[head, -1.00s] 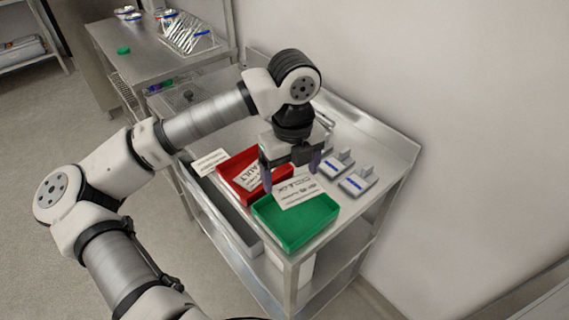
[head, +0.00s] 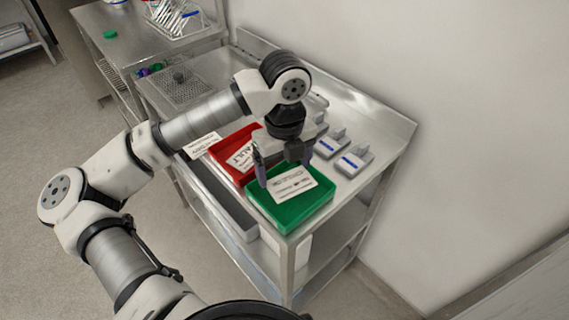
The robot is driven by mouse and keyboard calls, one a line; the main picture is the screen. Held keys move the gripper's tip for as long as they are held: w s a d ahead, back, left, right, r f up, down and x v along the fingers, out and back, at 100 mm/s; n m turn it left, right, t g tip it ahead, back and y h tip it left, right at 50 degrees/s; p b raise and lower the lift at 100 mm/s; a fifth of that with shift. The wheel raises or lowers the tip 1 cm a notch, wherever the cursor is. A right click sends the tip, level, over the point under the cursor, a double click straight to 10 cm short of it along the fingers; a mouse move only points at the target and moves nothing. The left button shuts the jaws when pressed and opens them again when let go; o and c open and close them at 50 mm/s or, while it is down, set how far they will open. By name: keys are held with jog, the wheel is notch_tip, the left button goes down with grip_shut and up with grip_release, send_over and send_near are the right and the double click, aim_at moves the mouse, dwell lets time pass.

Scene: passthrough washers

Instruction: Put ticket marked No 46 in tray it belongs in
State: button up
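A white printed ticket (head: 292,186) lies tilted over the green tray (head: 304,216); its number is too small to read. I cannot tell whether it rests in the tray or on its rim. My gripper (head: 284,176) is just above it, with its two fingers apart. A second white card with FAULT lettering (head: 240,158) is in the red tray (head: 222,158), left of my gripper. A third white card (head: 203,145) lies by the left edge of the bench, its print unreadable.
Two grey devices with blue stripes (head: 350,163) stand right of the trays, near the wall. A metal sink area (head: 190,82) and a bench with a dish rack (head: 178,14) are behind. A grey bin (head: 232,212) is below the left edge.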

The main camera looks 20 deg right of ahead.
jog(key=o, duration=0.3)
